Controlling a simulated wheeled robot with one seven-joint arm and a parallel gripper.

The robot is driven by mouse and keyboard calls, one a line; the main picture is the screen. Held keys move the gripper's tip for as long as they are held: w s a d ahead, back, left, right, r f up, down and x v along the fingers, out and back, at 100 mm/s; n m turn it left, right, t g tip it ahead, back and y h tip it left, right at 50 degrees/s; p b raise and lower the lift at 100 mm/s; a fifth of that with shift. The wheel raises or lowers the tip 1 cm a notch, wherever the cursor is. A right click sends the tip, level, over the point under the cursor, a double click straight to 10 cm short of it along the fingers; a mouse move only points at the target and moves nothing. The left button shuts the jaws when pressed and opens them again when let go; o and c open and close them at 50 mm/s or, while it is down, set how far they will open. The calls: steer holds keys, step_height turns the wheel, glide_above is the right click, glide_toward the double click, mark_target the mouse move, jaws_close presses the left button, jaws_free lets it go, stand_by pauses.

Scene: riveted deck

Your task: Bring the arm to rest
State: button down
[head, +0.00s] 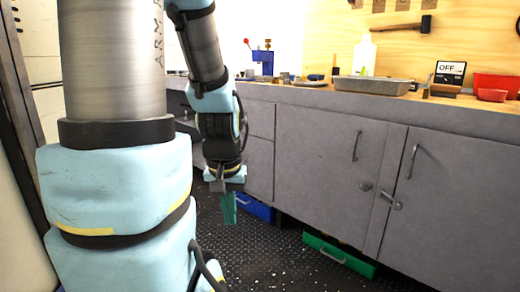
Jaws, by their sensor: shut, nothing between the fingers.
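My arm shows in the head view, bent with its upper links at the left and its wrist hanging down. My gripper (229,208) points down over the dark deck, in front of the grey cabinets (322,148). Its green-tipped fingers are shut, with nothing between them. It hangs below the level of the worktop and looks clear of the cabinet fronts, though the exact gap is hard to tell.
The riveted floor (290,262) is open in front.

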step_height(320, 180, up, 30)
steer(key=p, duration=2.8)
steer(key=shift+f, duration=0.2)
steer(key=shift+d, duration=0.2)
